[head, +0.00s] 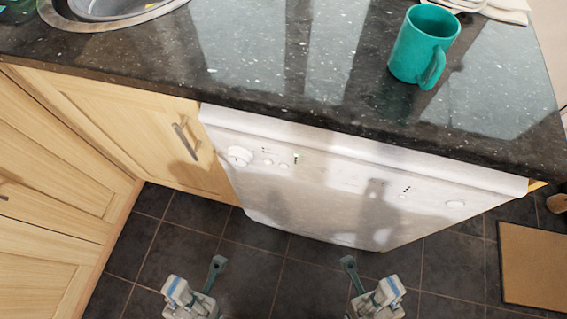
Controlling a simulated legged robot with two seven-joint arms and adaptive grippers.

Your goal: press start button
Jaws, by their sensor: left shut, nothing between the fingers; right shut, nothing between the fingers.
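The white dishwasher (310,195) sits under the dark granite counter, its front facing me and its door closed. Its control strip has a round knob (239,156) at the left end and a few small buttons beside it. A small oval button (455,204) is near the right end. No label can be read, so I cannot tell which is the start button. My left gripper (217,264) and my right gripper (348,263) are low in front of the dishwasher, over the floor. Both are shut and empty, apart from the panel.
A teal mug (421,50) stands on the counter (290,50), above the dishwasher's right half. A sink (105,8) is at the upper left. Wooden cabinets (60,150) with handles border the left side. A brown mat (532,265) lies on the dark tiled floor at right.

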